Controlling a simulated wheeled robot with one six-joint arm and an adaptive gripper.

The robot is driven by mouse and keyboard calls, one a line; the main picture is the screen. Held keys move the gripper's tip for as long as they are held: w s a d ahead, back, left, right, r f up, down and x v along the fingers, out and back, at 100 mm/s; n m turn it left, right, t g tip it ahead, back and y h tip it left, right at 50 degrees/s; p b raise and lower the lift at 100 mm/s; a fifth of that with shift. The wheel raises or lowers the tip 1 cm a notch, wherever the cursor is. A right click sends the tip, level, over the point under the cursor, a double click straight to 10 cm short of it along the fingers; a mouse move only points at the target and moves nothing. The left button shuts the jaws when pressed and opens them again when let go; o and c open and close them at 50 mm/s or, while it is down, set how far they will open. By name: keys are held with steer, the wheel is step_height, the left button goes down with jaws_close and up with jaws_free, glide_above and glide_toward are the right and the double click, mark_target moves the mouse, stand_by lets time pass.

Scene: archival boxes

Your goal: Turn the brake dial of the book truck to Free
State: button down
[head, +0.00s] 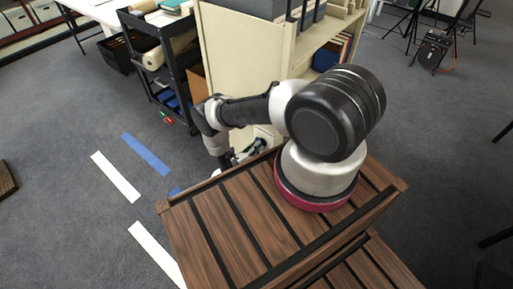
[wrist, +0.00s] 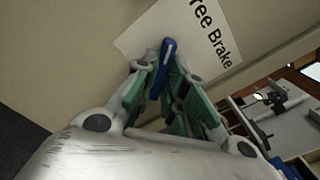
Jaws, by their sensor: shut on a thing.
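The brake dial (wrist: 167,56) is a blue bar with a short white line, in front of a cream panel in the wrist view. My gripper (wrist: 161,80) is shut on it, with green pads on both sides. A pale label (wrist: 150,30) behind the dial reads "Free Brake", its words slanting down to the right of the dial. The white line runs nearly upright in the picture; I cannot tell which word it marks. In the head view the cream book truck (head: 232,65) stands beyond my arm, and my gripper (head: 246,155) is low at its end panel. The dial is hidden there.
A black cart (head: 160,55) with rolls and blue items stands left of the truck. Blue tape (head: 146,154) and white tape (head: 116,177) strips lie on the grey floor, which is mostly clear on the left. Tripods and a black case (head: 432,48) stand at the back right.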

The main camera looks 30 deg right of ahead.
steer(key=c, duration=1.5)
jaws_free()
steer(key=shift+a, duration=0.15)
steer(key=v, duration=1.1)
steer(key=shift+s+a, duration=0.2)
steer(key=shift+a, duration=0.15)
steer(key=shift+r, duration=0.1)
